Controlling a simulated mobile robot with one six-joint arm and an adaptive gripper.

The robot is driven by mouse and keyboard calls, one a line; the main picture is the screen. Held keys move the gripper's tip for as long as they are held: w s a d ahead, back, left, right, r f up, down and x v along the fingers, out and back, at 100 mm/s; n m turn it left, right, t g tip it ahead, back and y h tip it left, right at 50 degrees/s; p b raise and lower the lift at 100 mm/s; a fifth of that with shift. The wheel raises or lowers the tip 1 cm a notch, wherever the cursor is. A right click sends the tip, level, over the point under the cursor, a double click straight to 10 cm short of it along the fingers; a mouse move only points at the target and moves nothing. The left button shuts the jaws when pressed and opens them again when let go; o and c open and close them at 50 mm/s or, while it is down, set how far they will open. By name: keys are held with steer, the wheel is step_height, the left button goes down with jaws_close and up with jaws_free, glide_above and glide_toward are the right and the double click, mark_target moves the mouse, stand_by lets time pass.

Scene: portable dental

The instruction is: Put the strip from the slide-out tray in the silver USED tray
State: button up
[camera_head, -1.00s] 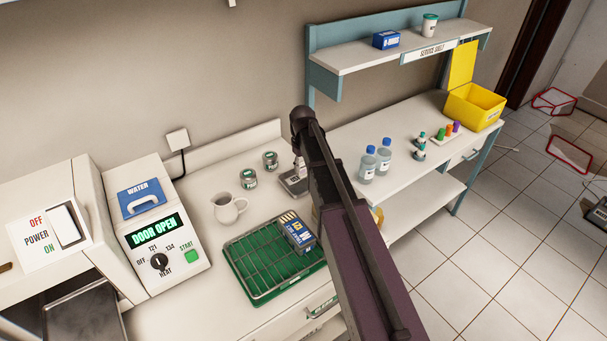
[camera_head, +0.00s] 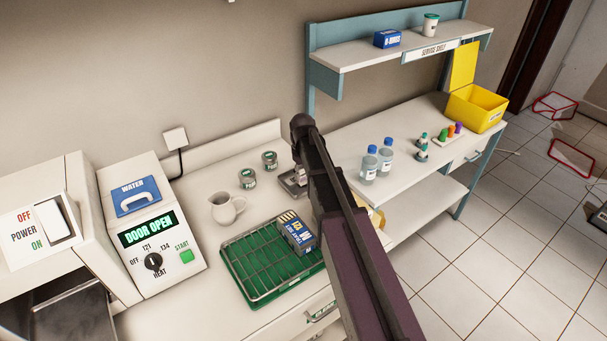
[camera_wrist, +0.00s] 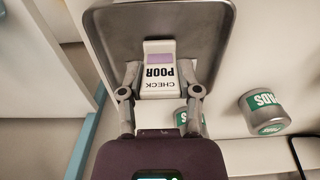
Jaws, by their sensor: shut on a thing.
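The strip (camera_wrist: 158,84) is white with a purple band and the words CHECK and POOR. In the wrist view it sits between the fingers of my gripper (camera_wrist: 160,76), which is shut on it. The silver tray (camera_wrist: 108,40) lies beyond and around it in that view; whether the strip touches the tray is unclear. In the head view the silver tray (camera_head: 287,184) shows partly on the counter, with my arm covering the rest and most of the gripper. No USED label is readable. The slide-out metal tray (camera_head: 72,318) stands out at lower left, with no strip visible on it.
The steriliser (camera_head: 150,235) reads DOOR OPEN. A white jug (camera_head: 226,208), two small jars (camera_head: 248,178), a green rack (camera_head: 262,262) and a blue box (camera_head: 297,236) share the counter. One PADS jar (camera_wrist: 265,112) is close beside the silver tray.

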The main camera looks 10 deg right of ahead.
steer(key=shift+f, duration=0.15)
steer(key=o, duration=0.7)
steer(key=shift+o, duration=0.2)
steer(key=shift+r, duration=0.2)
step_height(320, 180, up, 12)
steer(key=p, duration=1.2)
stand_by(0.4)
steer(key=s+m, duration=0.4)
steer(key=s, duration=1.8)
steer(key=shift+s+d+m, duration=0.2)
steer(key=shift+m, duration=0.1)
